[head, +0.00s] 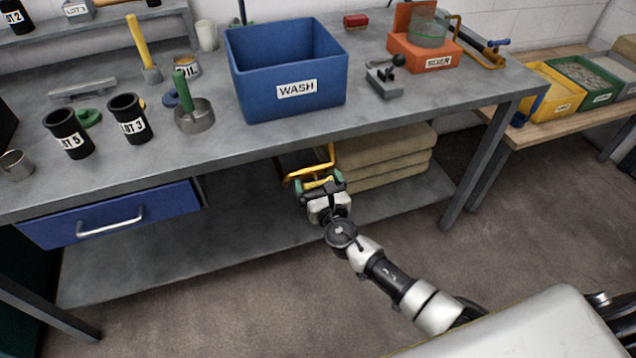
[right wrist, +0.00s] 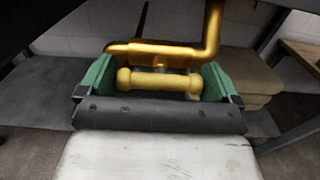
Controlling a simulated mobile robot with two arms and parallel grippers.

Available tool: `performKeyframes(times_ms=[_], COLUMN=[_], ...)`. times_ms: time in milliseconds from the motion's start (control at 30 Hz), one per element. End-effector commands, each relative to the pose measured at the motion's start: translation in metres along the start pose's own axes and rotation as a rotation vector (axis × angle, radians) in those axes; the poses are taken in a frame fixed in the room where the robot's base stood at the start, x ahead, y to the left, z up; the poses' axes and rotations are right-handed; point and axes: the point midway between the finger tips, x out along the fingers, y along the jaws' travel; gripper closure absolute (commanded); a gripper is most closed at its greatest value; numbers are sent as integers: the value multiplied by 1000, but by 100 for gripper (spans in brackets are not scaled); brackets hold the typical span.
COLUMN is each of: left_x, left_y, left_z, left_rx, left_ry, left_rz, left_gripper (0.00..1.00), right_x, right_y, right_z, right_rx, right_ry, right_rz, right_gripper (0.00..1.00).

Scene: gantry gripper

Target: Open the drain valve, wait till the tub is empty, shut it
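The blue tub labelled WASH (head: 297,89) stands on the grey workbench. I see its inner walls but cannot tell whether water is in it. Below the bench top, under the tub, is a yellow pipe (head: 311,171), which also shows in the right wrist view (right wrist: 212,30). A yellow valve handle, a bar with knobbed ends (right wrist: 157,81), lies below the pipe. My right gripper (head: 319,184) is at this handle, its green fingers spread wide (right wrist: 155,85), one beside each end of the bar. Whether they touch it is unclear. My left gripper is not in view.
The bench top (head: 330,133) and its front edge are above my right gripper. Folded tan sacks (head: 385,160) lie on the lower shelf (head: 240,235), right of the gripper. A blue drawer (head: 112,213) is at the left. Floor in front is clear.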

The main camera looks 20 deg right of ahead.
Motion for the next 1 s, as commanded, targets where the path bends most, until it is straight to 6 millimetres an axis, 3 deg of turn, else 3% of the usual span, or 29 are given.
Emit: performKeyframes(times_ms=[33,100,467,1000], left_x=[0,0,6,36], left_y=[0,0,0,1], left_z=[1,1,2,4], left_rx=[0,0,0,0], left_ry=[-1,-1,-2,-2], left_rz=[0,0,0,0], left_gripper=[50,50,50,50], right_x=[0,0,0,-1], right_y=[0,0,0,0], right_z=[0,0,-1,-3], right_rx=[0,0,65,513], right_ry=[0,0,-1,0], right_rz=[0,0,0,0], right_gripper=[20,30,30,30])
